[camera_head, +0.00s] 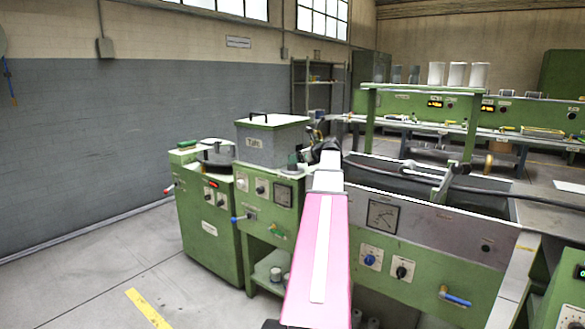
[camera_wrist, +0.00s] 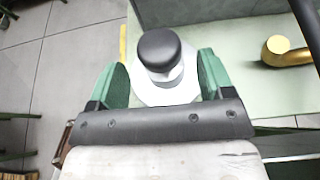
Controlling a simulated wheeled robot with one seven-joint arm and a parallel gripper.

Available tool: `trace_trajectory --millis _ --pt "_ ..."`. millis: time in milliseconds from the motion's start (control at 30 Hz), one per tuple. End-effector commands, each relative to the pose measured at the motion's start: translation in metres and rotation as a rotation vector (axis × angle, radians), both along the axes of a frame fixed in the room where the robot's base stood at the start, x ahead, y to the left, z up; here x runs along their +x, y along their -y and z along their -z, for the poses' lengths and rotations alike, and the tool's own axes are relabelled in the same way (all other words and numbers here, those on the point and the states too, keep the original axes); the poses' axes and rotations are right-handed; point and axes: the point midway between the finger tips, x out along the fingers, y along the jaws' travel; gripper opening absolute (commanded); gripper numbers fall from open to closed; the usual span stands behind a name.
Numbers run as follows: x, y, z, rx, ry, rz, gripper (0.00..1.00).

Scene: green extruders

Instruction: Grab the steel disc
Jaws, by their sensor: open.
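In the wrist view, a pale grey steel disc (camera_wrist: 150,94) with a round black knob (camera_wrist: 160,49) on top lies on a light green surface (camera_wrist: 225,22). My gripper (camera_wrist: 164,62) is open, with one green finger on each side of the disc and knob. I cannot tell whether the fingers touch the disc.
A brass-coloured pipe (camera_wrist: 288,52) lies right of the gripper in the wrist view. In the head view, a grey box (camera_head: 270,143) stands on the green machine left of my arm. A long trough (camera_head: 400,178) lies to the right. The floor at left is clear.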

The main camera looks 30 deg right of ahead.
Motion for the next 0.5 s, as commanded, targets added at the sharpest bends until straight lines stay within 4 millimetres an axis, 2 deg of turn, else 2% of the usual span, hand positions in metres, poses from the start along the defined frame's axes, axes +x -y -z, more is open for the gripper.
trace_trajectory --millis 100,200,467,500 --pt "0.019 -0.006 0.005 0.000 0.000 -0.001 0.74" --pt "0.028 -0.010 0.010 0.000 -0.001 0.000 0.74" --pt "0.031 -0.012 0.012 -0.001 0.000 0.002 0.74" --pt "0.031 -0.012 0.012 -0.001 0.000 0.002 0.65"
